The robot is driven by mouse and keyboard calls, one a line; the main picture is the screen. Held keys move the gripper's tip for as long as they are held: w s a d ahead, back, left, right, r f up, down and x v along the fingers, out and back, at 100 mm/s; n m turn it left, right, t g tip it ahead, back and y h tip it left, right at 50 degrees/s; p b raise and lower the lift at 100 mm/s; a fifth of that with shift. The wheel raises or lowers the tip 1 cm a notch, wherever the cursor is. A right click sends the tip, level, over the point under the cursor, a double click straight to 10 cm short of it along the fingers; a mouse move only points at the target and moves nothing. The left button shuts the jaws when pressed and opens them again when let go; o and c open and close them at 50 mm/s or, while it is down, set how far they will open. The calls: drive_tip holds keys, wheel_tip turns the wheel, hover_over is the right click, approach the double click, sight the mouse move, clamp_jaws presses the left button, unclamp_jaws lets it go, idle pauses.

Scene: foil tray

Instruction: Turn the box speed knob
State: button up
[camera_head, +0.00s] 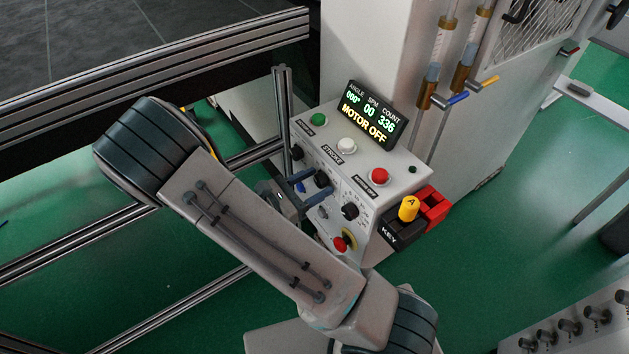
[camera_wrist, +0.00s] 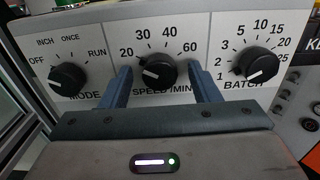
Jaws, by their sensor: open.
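The speed knob (camera_wrist: 157,72) is a black round knob on the grey control box (camera_head: 338,160), above the label SPEED /MIN. Its white mark points left, near the 20 end of a scale reading 20, 30, 40, 60. It also shows small in the head view (camera_head: 321,179). My gripper (camera_wrist: 165,78) is open, with one blue finger on each side of the knob. Gaps show between the fingers and the knob in the wrist view. The fingers partly cover the panel lettering. In the head view my arm hides part of the box's lower left.
The mode knob (camera_wrist: 67,79) is left of the speed knob and the batch knob (camera_wrist: 257,65) right. The box also has green, white and red buttons, a red stop knob (camera_head: 341,244) and a yellow key tag (camera_head: 409,208). The display (camera_head: 368,115) reads MOTOR OFF.

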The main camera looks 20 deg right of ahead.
drive_tip(key=shift+d, duration=0.2)
drive_tip(key=shift+c, duration=0.4)
drive_tip(key=c, duration=0.9)
drive_tip(key=shift+f+m+b, duration=0.1)
drive_tip(key=shift+m+b, duration=0.3)
drive_tip(key=m+b, duration=0.2)
drive_tip(key=shift+m, duration=0.4)
drive_tip(key=shift+m+b, duration=1.3)
drive_tip(key=shift+m, duration=0.8)
